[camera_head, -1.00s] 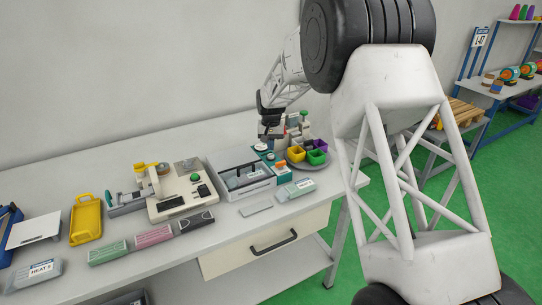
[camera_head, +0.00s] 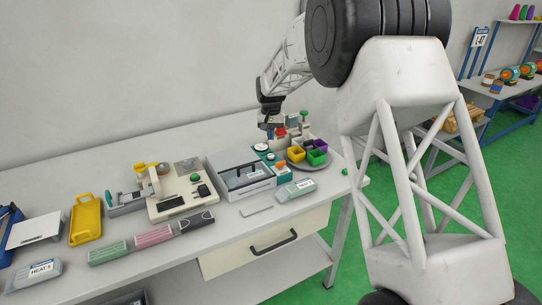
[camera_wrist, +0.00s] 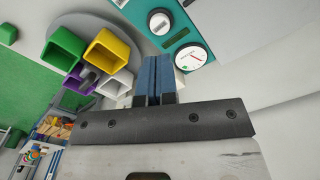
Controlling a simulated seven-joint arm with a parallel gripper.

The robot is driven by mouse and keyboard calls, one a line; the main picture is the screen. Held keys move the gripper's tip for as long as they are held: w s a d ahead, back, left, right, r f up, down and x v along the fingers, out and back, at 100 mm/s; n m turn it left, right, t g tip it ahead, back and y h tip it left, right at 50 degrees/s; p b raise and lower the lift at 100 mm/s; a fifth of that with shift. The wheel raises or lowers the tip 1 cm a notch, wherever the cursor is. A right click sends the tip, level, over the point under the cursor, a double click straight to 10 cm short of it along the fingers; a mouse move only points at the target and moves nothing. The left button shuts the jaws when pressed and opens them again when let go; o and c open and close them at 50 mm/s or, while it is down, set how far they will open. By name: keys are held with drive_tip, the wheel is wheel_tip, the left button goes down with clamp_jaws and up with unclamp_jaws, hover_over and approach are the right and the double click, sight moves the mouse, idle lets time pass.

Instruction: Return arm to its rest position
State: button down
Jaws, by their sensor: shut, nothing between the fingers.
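My gripper (camera_head: 270,133) is above the back right part of the workbench, near the teal device and the coloured cups. In the wrist view my gripper (camera_wrist: 156,62) shows its two blue fingers pressed together, with nothing between them. My white lattice arm fills the right half of the head view and hides part of the room behind it.
Yellow, green and purple cups (camera_head: 296,154) stand on a round grey plate close to my gripper. A teal device with dials (camera_wrist: 185,45) is beside them. A grey tray (camera_head: 262,183), a beige machine (camera_head: 170,208) and a yellow tray (camera_head: 86,222) stand further left on the bench (camera_head: 230,240).

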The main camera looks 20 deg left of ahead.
drive_tip(key=s+d+r+m, duration=0.1)
drive_tip(key=s+d+r, duration=0.55)
drive_tip(key=d, duration=0.35)
drive_tip(key=s+d+r+t, duration=0.1)
drive_tip(key=s+d+r, duration=0.4)
drive_tip(key=s+d, duration=0.4)
drive_tip(key=s+d+r+m, duration=0.1)
drive_tip(key=s+d+r, duration=0.55)
drive_tip(key=d, duration=0.45)
drive_tip(key=s+d+f, duration=0.1)
drive_tip(key=s+d, duration=0.4)
drive_tip(key=s, duration=0.6)
drive_tip(key=s+d+f+t, duration=0.1)
drive_tip(key=s+d, duration=0.4)
drive_tip(key=s, duration=0.5)
drive_tip(key=s+d+f+m, duration=0.1)
drive_tip(key=s+d+f, duration=0.1)
drive_tip(key=s+d, duration=0.4)
drive_tip(key=s, duration=0.5)
drive_tip(key=shift+s+t, duration=0.3)
drive_tip(key=shift+s, duration=0.05)
drive_tip(key=shift+f, duration=0.1)
